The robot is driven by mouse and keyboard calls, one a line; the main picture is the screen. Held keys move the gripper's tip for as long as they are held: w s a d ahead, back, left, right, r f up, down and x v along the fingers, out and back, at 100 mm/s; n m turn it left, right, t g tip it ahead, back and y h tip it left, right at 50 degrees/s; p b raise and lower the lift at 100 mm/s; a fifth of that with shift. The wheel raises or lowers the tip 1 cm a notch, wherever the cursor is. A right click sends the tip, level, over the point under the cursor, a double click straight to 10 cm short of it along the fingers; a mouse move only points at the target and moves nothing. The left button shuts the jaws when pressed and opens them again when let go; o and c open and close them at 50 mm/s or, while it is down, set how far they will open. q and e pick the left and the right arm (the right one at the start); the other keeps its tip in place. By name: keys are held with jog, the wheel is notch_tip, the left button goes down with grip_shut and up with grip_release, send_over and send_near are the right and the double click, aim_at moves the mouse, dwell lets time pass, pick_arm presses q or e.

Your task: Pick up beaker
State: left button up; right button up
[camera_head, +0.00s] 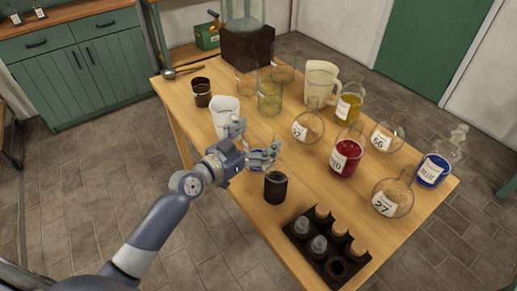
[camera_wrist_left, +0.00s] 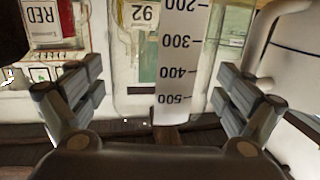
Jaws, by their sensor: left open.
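The beaker is clear glass with a white scale strip (camera_wrist_left: 178,75), marked from 200 to 500, and it shows upside down in the left wrist view. It stands between the two fingers of my left gripper (camera_wrist_left: 160,82), with a visible gap on each side. In the head view my left gripper (camera_head: 258,138) is over the near left part of the wooden table, its fingers apart. The beaker is largely hidden there by the gripper and hard to make out. My right gripper is not in view.
A white mug (camera_head: 224,113) stands close left of the gripper and a dark jar (camera_head: 275,187) close in front. A black rack (camera_head: 325,247) holds corked vials. Labelled flasks, including a red one (camera_head: 346,157) and a blue one (camera_head: 433,171), crowd the right. A pitcher (camera_head: 321,84) stands behind.

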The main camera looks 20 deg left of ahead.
pick_arm(q)
jog(key=c, duration=1.4)
jog(key=shift+c, duration=1.4)
jog(key=shift+r, duration=0.2)
